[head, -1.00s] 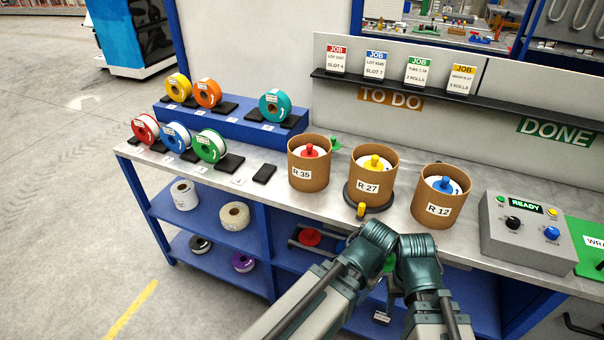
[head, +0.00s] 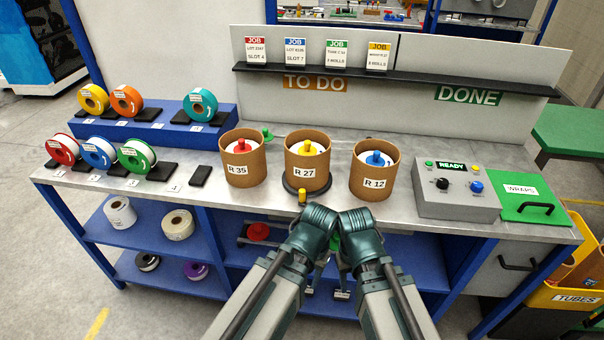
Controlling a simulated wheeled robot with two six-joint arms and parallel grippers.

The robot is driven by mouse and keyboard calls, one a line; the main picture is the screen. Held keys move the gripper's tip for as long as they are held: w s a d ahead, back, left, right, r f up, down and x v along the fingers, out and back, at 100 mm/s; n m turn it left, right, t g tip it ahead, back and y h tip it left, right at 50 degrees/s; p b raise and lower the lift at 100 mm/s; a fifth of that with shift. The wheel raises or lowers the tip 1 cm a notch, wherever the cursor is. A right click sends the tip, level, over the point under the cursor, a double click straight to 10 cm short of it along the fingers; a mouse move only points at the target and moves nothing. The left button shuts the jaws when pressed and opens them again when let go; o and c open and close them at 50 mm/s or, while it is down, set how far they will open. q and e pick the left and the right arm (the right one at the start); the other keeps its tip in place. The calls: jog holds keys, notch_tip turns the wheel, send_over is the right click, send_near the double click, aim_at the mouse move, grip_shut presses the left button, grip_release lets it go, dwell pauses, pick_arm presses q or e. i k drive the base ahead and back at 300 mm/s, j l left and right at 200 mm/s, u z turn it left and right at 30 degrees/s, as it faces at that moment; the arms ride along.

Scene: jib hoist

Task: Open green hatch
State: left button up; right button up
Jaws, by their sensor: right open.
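The green hatch (head: 522,207) lies flat and shut at the right end of the bench top. It has a WRAPS label (head: 521,189) and a black bar handle (head: 536,209) near its front edge. My right gripper (head: 342,292) is small in the lower middle, in front of the bench and below its top. It is open and empty, well to the left of the hatch. Neither gripper touches the hatch.
A grey control box (head: 456,192) reading READY stands just left of the hatch. Several cardboard tubs, such as R 12 (head: 374,184), stand mid-bench. A drawer handle (head: 517,264) is below the hatch, and a yellow TUBES bin (head: 575,297) is at lower right.

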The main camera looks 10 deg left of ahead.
aim_at(523, 198)
jog(key=z, duration=1.3)
jog(key=i, duration=0.05)
